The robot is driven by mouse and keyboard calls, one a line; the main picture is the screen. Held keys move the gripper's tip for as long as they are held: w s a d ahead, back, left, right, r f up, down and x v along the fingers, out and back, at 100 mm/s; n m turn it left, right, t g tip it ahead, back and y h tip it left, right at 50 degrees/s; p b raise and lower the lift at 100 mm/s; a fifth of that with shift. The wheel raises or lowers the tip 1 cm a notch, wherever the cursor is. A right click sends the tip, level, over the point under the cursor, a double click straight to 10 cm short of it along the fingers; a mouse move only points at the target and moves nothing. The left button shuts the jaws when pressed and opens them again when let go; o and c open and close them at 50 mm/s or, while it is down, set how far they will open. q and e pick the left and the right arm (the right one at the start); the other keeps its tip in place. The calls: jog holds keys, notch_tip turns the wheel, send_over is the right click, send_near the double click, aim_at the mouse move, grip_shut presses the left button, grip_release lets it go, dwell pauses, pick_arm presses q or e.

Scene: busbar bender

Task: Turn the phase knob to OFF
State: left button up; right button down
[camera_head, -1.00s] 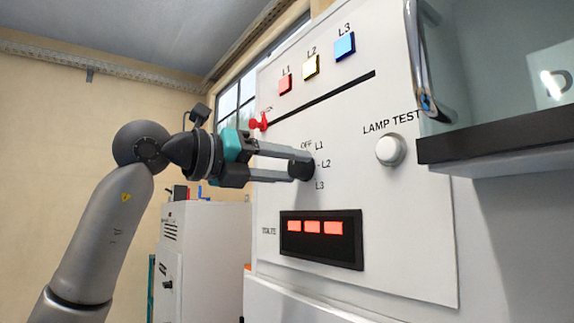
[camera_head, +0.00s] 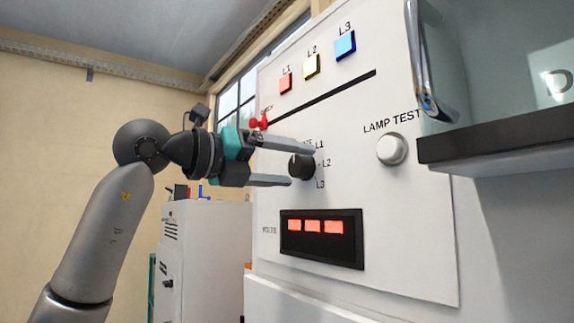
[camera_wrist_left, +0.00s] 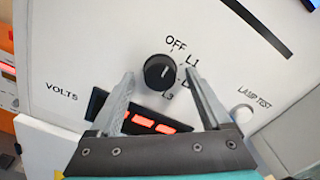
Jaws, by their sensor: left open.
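The phase knob (camera_head: 300,167) is a round black knob on the white panel, with OFF, L1, L2 and L3 printed around it. In the left wrist view gaps show between the knob and both fingers. The upper finger partly hides the OFF label in the head view. My right gripper is not in view.
A white LAMP TEST button (camera_head: 390,150) is right of the knob. A lit red VOLTS display (camera_head: 321,238) is below. A red switch (camera_head: 259,122) sits near the wrist. Coloured L1, L2 and L3 lamps (camera_head: 311,67) are above. A glass guard with a handle (camera_head: 424,75) juts out at right.

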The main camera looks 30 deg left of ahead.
pick_arm(q)
jog(key=b+v, duration=0.3)
jog(key=v, duration=1.2)
